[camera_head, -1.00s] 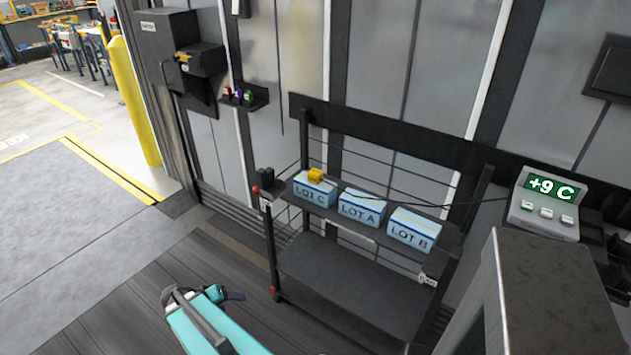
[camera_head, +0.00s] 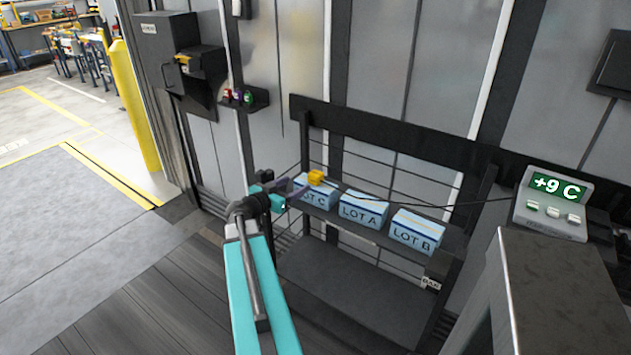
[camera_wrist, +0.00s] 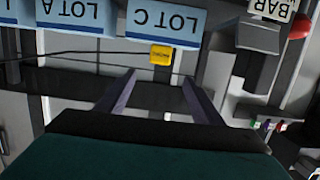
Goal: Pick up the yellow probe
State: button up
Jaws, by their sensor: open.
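The yellow probe (camera_head: 316,177) rests on top of the LOT C box (camera_head: 314,198) on the upper shelf, with a dark cable running to the right. It also shows in the wrist view (camera_wrist: 161,54), beyond the fingers and roughly midway between them. My gripper (camera_head: 300,186) is at the left end of the shelf, close to the probe and in front of part of the LOT C box. In the wrist view my gripper (camera_wrist: 158,80) has its two fingers spread wide, with nothing between them. I cannot tell the exact gap to the probe.
The LOT A box (camera_head: 362,211) and LOT B box (camera_head: 414,233) stand to the right on the rack (camera_head: 350,292). A display reading +9 C (camera_head: 552,203) sits on the far right. A small wall holder (camera_head: 247,100) is to the left. Floor at left is clear.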

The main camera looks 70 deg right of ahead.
aim_at(312, 176)
jog(key=shift+s+d+r, duration=0.1)
dwell(0.3)
jog(key=p+x, duration=0.2)
jog(key=x, duration=0.6)
jog(key=shift+d+p, duration=0.1)
jog(key=shift+p, duration=0.2)
jog(key=shift+d, duration=0.2)
jog(key=shift+d, duration=0.1)
jog(key=shift+p+x, duration=1.55)
jog(key=shift+x, duration=1)
